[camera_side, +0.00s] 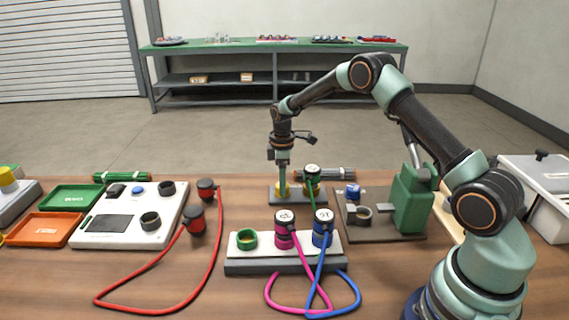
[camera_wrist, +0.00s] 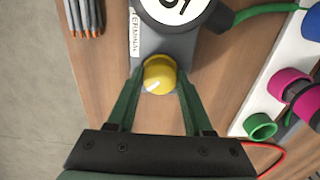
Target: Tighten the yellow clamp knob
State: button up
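The yellow clamp knob (camera_wrist: 160,74) is round with a white mark on its top and sits at the end of a grey terminal block (camera_wrist: 162,43). In the side view the yellow knob (camera_side: 282,191) shows at the left of the block, partly hidden by my fingers. My gripper (camera_wrist: 160,78) points down over the knob, with one green finger on each side. Both fingertips appear to touch the knob's sides. In the side view my gripper (camera_side: 283,182) is low over the block, and the finger contact is too small to make out.
A black-and-white round plug (camera_side: 312,172) with a green cable stands beside the knob. In front is a block (camera_side: 262,267) with a green ring and magenta and blue plugs. A white panel (camera_side: 120,232) with red-cabled plugs lies left. A green pump (camera_side: 414,200) stands right.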

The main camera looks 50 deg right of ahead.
grip_shut()
jog(key=shift+m, duration=0.3)
jog(key=m, duration=0.3)
jog(key=shift+m, duration=0.3)
jog(key=m, duration=0.3)
jog(key=shift+m, duration=0.3)
jog(key=m, duration=1)
